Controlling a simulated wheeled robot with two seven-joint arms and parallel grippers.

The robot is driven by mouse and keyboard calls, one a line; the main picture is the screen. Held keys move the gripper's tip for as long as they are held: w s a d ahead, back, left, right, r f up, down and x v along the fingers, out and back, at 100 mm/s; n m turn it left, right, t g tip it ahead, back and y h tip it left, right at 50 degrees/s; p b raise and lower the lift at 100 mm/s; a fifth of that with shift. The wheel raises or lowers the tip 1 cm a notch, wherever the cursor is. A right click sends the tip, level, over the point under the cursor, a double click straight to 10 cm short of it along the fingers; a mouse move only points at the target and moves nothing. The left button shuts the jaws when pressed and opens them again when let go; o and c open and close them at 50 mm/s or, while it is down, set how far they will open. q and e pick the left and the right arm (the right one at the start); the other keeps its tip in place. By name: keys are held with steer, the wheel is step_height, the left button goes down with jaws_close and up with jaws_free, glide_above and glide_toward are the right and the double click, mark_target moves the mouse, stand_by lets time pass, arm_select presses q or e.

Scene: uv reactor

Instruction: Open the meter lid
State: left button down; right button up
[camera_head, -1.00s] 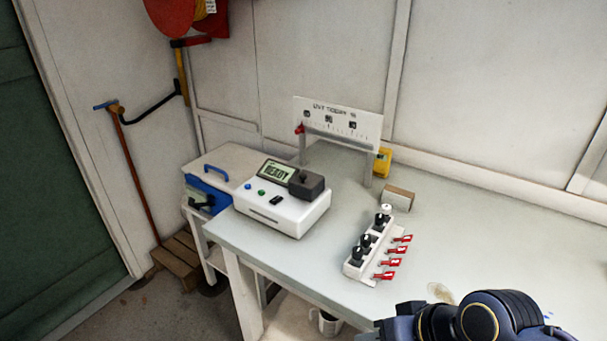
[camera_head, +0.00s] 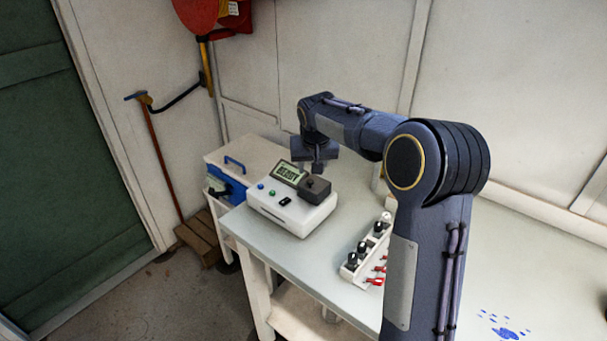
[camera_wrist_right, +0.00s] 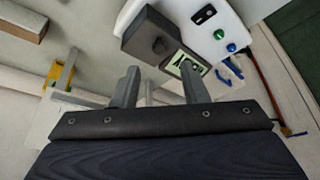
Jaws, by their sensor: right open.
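The meter (camera_head: 293,208) is a white box on the left end of the bench, with a lit screen (camera_head: 287,172) and blue and green buttons. Its lid (camera_head: 314,188) is a dark grey block with a black knob, lying closed on the meter's right side. In the right wrist view the lid (camera_wrist_right: 152,36) is just beyond the fingers. My right gripper (camera_head: 316,166) hangs above and behind the lid, apart from it. In the wrist view its two fingers (camera_wrist_right: 160,88) are spread with nothing between them. My left gripper is not in view.
A rack of black-capped vials with red tags (camera_head: 366,255) stands on the bench, right of the meter, partly behind my right arm. A blue and white case (camera_head: 228,180) sits left of the meter. A small cardboard block (camera_wrist_right: 22,20) shows in the wrist view.

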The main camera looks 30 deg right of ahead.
mark_target(310, 181)
steer(key=p+x, duration=0.1)
steer(key=x, duration=0.5)
steer(key=shift+w+f, duration=0.1)
steer(key=shift+f, duration=0.25)
jaws_close()
